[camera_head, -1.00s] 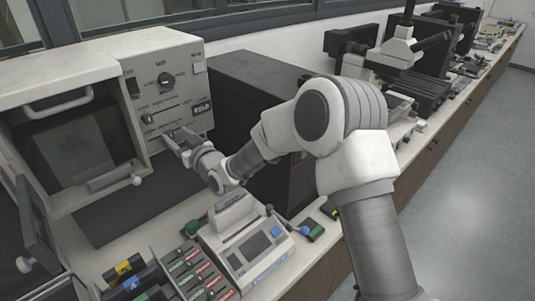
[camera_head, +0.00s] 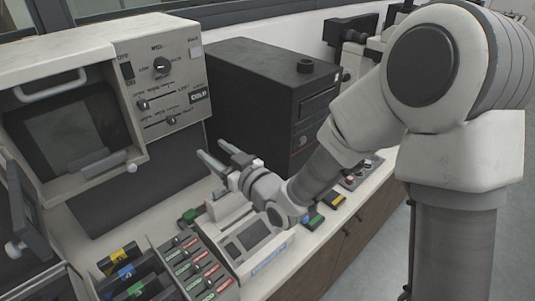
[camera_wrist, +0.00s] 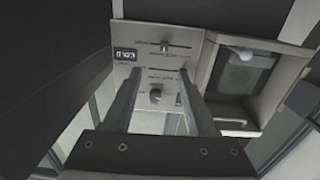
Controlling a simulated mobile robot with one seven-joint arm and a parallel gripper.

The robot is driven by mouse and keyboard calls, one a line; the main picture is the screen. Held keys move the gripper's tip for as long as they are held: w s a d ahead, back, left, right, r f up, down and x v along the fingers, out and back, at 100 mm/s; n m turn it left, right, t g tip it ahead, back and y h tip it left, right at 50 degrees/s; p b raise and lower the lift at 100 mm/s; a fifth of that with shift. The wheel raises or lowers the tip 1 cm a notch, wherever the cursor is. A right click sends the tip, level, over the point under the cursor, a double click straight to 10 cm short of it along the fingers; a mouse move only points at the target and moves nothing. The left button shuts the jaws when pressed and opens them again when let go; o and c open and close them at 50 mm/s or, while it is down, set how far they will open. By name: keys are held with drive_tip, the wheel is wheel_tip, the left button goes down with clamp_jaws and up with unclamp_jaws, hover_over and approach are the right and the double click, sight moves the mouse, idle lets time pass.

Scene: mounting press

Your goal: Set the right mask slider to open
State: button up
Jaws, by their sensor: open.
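The grey press control panel (camera_head: 165,85) carries two horizontal sliders below a round black dial. The upper slider knob (camera_head: 142,104) stands near the left of its track. The lower slider knob (camera_head: 171,120) stands near the middle of its track; it also shows in the wrist view (camera_wrist: 164,46), where the panel is upside down. The labels are too small to tell which is the right mask slider. My gripper (camera_head: 214,150) is open and empty, right of and below the panel, apart from both sliders. In the wrist view, its fingers point towards the panel.
A black cabinet (camera_head: 262,100) stands close behind my gripper, right of the panel. Below the gripper are a white device (camera_head: 250,240) with a screen and a rack of coloured switches (camera_head: 195,268). The press window (camera_head: 65,130) with its handle is left of the panel.

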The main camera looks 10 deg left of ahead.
drive_tip(key=w+d+m+h+b, duration=0.1)
drive_tip(key=w+d+h+b, duration=0.1)
drive_tip(key=d+h, duration=0.4)
drive_tip(key=shift+w+d+f+m+h, duration=0.25)
drive_tip(key=shift+d+m+h, duration=0.15)
drive_tip(key=shift+d, duration=2.35)
drive_tip(key=shift+a, duration=0.15)
